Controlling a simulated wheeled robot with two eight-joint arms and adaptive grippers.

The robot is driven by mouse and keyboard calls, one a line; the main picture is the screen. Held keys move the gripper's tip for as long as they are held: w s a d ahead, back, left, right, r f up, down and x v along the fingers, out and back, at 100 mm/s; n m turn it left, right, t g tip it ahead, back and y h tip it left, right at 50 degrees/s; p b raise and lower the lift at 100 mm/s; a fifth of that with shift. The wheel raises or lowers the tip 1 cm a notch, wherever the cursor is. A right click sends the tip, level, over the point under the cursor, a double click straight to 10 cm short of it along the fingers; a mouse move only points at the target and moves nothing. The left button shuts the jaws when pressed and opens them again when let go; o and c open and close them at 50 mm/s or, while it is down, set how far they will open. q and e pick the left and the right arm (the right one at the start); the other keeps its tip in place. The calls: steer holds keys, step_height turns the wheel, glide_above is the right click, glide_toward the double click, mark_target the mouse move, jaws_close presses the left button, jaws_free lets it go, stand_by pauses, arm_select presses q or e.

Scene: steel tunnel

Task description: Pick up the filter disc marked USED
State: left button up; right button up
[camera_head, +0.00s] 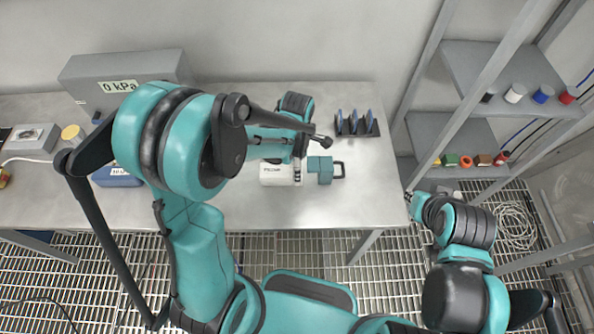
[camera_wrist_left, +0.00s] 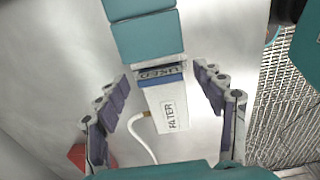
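The filter disc marked USED (camera_wrist_left: 161,76) is blue-edged and sits in the gap between a white housing labelled FILTER (camera_wrist_left: 170,112) and a teal block (camera_wrist_left: 145,35). In the head view the white housing (camera_head: 272,176) lies on the table, with the teal block (camera_head: 320,166) and its dark handle just right of it. My left gripper (camera_wrist_left: 165,80) is open, with one finger on each side of the disc and housing and nothing visibly held. In the head view my left arm partly covers the housing and hides the disc. My right gripper (camera_head: 410,197) is off the table's right edge; its fingers are too small to read.
A black rack (camera_head: 357,131) with several upright discs stands right of the left arm. A grey box reading 0 kPa (camera_head: 120,72) and a blue box (camera_head: 115,178) are at the left. Shelves (camera_head: 500,75) with small coloured items stand at the right. The table's front right is clear.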

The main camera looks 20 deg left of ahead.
arm_select(q)
steer(key=c, duration=0.9)
